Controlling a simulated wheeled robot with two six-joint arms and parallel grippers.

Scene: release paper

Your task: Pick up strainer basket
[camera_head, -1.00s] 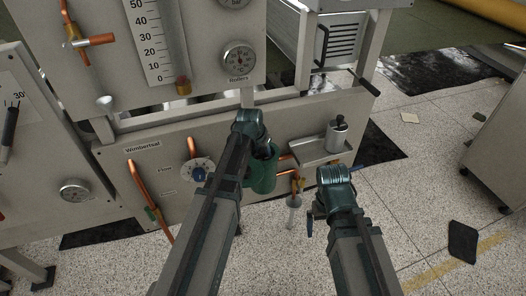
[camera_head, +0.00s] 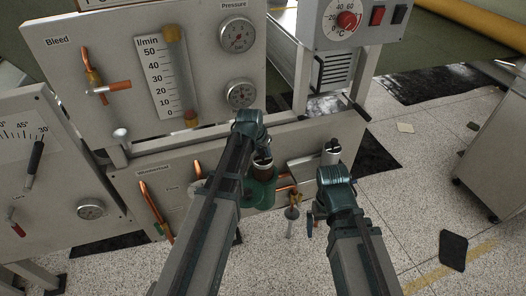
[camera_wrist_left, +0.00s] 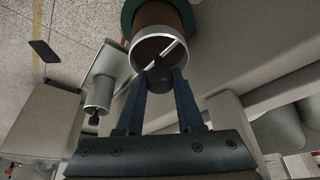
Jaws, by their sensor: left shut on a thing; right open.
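The strainer basket (camera_head: 262,164) shows a silver rim over a brown body at the green housing (camera_head: 262,195) on the grey panel. In the left wrist view, the basket (camera_wrist_left: 160,22) shows its brown wall, silver rim, crossbar and dark knob, with the green housing (camera_wrist_left: 128,14) around its far end. My left gripper (camera_wrist_left: 160,82) is shut on the basket's dark knob. The basket stands partly out of the housing; its lower end is hidden. My right gripper (camera_head: 314,215) is open and empty, to the right and lower.
A small metal tray (camera_head: 305,168) with a silver canister (camera_head: 331,153) juts from the panel right of the housing. Copper pipes (camera_head: 150,205) and a valve (camera_head: 292,205) are close by. Gauges (camera_head: 238,94) are above.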

